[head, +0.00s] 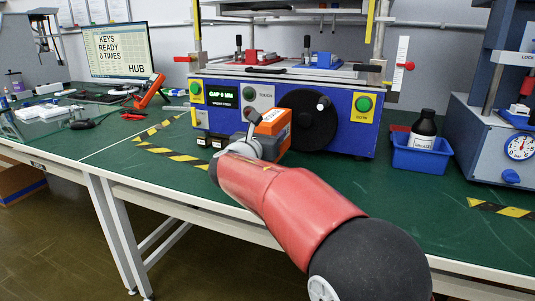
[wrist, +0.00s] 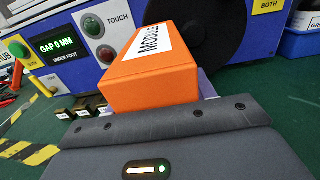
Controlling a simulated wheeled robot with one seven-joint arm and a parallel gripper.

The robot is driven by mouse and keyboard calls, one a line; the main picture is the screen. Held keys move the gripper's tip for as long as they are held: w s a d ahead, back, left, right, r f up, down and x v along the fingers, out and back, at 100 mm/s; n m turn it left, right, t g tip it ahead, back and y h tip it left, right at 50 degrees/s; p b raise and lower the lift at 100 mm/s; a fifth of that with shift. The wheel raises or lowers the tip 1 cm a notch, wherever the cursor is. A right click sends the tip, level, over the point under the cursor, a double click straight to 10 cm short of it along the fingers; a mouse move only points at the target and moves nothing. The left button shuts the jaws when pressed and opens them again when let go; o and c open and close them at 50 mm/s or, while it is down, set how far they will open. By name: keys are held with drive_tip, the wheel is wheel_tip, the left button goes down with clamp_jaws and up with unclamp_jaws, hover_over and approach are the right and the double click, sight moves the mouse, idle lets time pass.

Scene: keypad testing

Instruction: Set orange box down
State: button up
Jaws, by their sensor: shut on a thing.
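The orange box (head: 273,122) has a white label and is in front of the blue test machine, over the green bench top. In the wrist view, the orange box (wrist: 150,85) fills the middle, its label reading "MODULE". My gripper (head: 256,143) is shut on it, coming from the near side. The gripper's dark body (wrist: 165,135) hides the box's lower near part. The machine's display (wrist: 57,47) reads "GAP 0 MM" and "UNDER FOOT". I cannot see the box's underside clearly enough to tell whether it touches the bench.
The blue machine (head: 355,138) with a black wheel (head: 303,120) stands close behind the box. Small dark blocks (wrist: 80,107) sit left of it. A blue bin (head: 419,154) with a black bottle is to the right. Yellow-black tape (head: 172,154) marks the bench at left.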

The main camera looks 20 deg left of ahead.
drive_tip(key=shift+f, duration=2.2)
drive_tip(key=shift+f+b, duration=0.2)
drive_tip(key=shift+b, duration=0.2)
drive_tip(key=o, duration=1.2)
drive_tip(key=shift+o, duration=0.2)
drive_tip(key=shift+r, duration=0.15)
